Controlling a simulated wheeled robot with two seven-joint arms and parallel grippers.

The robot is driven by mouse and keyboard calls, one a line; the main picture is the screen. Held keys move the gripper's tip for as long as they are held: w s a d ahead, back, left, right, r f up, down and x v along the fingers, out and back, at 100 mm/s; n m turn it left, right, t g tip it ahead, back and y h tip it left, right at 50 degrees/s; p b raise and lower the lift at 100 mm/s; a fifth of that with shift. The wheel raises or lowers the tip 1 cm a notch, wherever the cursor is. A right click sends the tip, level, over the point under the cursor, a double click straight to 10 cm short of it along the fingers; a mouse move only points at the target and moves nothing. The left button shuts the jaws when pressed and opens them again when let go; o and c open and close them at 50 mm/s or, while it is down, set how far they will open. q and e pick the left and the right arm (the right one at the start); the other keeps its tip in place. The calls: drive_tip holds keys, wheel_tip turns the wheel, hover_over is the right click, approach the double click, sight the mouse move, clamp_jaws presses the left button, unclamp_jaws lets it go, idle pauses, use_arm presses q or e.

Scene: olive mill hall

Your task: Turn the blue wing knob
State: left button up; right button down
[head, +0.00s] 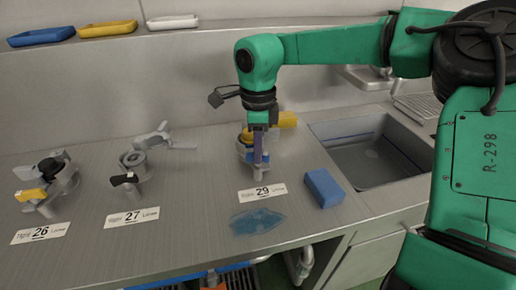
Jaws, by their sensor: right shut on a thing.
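My right gripper (258,150) points straight down over the valve behind the label 29 (262,192). It is shut on the blue wing knob (248,156), of which only a small part shows around the fingers. The knob's exact angle is hidden by the gripper. A yellow part (286,120) shows just behind the gripper at the same valve. My left gripper is out of the picture.
Other valves stand to the left behind the labels 27 (132,217) and 26 (40,233). A blue sponge (324,188) and a blue smear (257,221) lie in front. A sink (372,160) is at right. Blue, yellow and white trays (107,28) sit on the shelf.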

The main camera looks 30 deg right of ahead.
drive_tip(key=shift+r+n, duration=0.15)
drive_tip(key=shift+n, duration=1.15)
drive_tip(key=c, duration=0.9)
unclamp_jaws()
wheel_tip(320, 180, up, 14)
drive_tip(key=shift+r+p, duration=0.2)
drive_tip(key=shift+p, duration=0.7)
drive_tip(key=shift+r, duration=0.1)
